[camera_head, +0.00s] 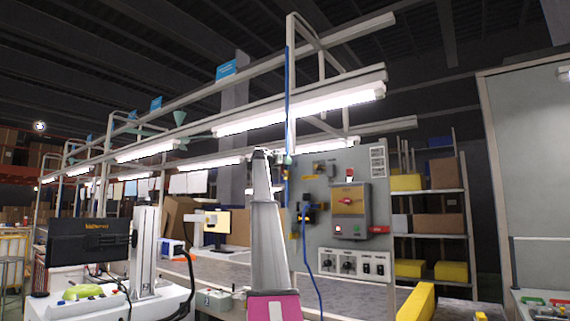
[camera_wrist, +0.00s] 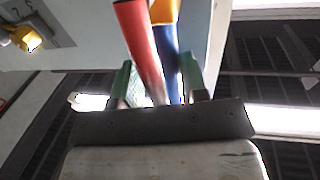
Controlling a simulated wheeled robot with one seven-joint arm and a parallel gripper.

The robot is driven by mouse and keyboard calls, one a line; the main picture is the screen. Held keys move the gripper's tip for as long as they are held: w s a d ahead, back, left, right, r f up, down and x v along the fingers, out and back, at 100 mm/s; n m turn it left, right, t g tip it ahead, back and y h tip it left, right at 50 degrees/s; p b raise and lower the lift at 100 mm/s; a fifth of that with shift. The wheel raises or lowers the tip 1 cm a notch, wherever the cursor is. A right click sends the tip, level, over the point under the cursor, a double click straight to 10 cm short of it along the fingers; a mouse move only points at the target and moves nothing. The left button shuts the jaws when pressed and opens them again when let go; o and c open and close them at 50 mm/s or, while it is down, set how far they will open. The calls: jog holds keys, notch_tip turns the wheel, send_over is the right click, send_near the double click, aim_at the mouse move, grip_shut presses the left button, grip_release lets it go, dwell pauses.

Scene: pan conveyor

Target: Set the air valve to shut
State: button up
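My gripper (camera_wrist: 157,88) shows in the wrist view with its two green-padded fingers spread apart. A red bar-like part (camera_wrist: 138,40), which looks like a valve lever, reaches down between the fingers, nearer the left one. A blue pipe or hose (camera_wrist: 168,60) and a yellow part (camera_wrist: 164,11) are just behind it. Whether the fingers touch the red part I cannot tell. In the head view my gripper (camera_head: 283,161) is raised beside the vertical blue line (camera_head: 290,90) at the grey panel's left edge. The valve itself is too small there to read its setting.
The grey panel (camera_head: 325,240) carries a red-handled switch box (camera_head: 350,212), a black and yellow fitting (camera_head: 308,214) with a hanging blue hose (camera_head: 313,265), and a socket row. Lit lamp rails (camera_head: 300,108) run overhead. A workbench (camera_head: 225,268) and a monitor (camera_head: 90,240) stand left.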

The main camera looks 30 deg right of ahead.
grip_shut()
jog(key=shift+s, duration=0.15)
jog(key=m, duration=0.1)
jog(key=s+m, duration=0.2)
jog(key=shift+d+f+y, duration=0.25)
jog(key=shift+d+y, duration=0.05)
jog(key=shift+d, duration=0.1)
jog(key=m, duration=0.1)
jog(key=s+f+m, duration=0.1)
jog(key=m, duration=0.1)
jog(key=s+d+m, duration=0.1)
jog(key=shift+f+t+y, duration=0.3)
jog(key=shift+y, duration=0.1)
jog(key=m, duration=0.1)
jog(key=s+f+m, duration=0.1)
jog(key=shift+d+f+m+y, duration=0.2)
jog(key=shift+m+y, duration=0.1)
jog(key=shift+m, duration=0.1)
jog(key=shift+s+d+f+m+t, duration=0.1)
jog(key=shift+s+f+m+t, duration=0.2)
jog(key=shift+m, duration=0.25)
jog(key=shift+s+f+m+t, duration=0.1)
jog(key=shift+f+m+t, duration=0.1)
jog(key=shift+f+m, duration=0.3)
jog(key=shift+s+f+m+t+y, duration=0.1)
jog(key=shift+f+m+t+y, duration=0.15)
jog(key=shift+f+m, duration=0.6)
jog(key=shift+f+m+t+y, duration=0.25)
jog(key=shift+f+m, duration=0.15)
jog(key=shift+m, duration=0.7)
